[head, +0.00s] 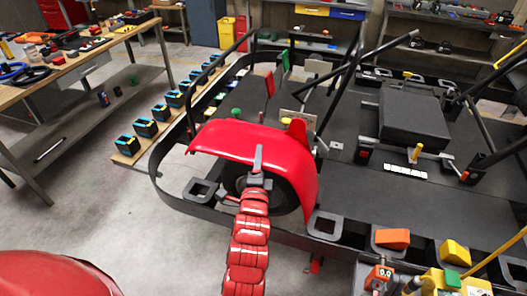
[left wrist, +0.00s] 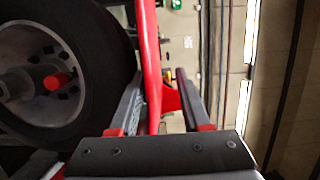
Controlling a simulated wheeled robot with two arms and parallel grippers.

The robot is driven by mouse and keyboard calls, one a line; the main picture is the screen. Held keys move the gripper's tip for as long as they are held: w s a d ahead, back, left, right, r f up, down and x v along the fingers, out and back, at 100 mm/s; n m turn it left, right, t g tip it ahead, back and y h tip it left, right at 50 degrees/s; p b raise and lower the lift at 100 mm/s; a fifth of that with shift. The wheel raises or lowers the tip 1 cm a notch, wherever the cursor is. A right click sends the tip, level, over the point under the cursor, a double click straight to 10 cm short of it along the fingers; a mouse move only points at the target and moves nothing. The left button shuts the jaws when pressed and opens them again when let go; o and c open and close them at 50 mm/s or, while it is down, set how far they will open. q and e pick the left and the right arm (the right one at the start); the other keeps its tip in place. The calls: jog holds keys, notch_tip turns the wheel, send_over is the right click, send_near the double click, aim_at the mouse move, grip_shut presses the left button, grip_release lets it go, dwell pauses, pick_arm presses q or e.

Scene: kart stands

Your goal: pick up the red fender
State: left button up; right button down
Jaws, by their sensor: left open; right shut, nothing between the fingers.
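The red fender (head: 225,142) arches over a black wheel (head: 282,200) at the near left part of the kart frame. My left gripper (head: 258,158) comes up from below and sits at the fender's front face. In the left wrist view the fender (left wrist: 150,60) shows edge-on as a thin red strip between the two open fingers of my left gripper (left wrist: 158,88). The fingers stand on either side of it with a gap to at least the right finger. The wheel (left wrist: 60,80) fills the left of that view. My right gripper is not in view.
The dark kart frame (head: 400,207) spreads right, with tubes and a black box (head: 412,115). A workbench (head: 120,35) with tools stands at the left. Several black boxes (head: 145,127) line a board. Another red curved part (head: 55,275) is cut off at lower left. Open floor lies left.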

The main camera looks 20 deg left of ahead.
pick_arm(q)
jog(key=p+x, duration=0.1)
jog(key=x, duration=0.2)
jog(key=shift+w+f+p, duration=0.15)
jog(key=shift+w+p, duration=0.1)
jog(key=shift+p, duration=0.1)
jog(key=shift+w+f, duration=0.1)
jog(key=shift+w, duration=0.3)
grip_shut()
dwell(0.8)
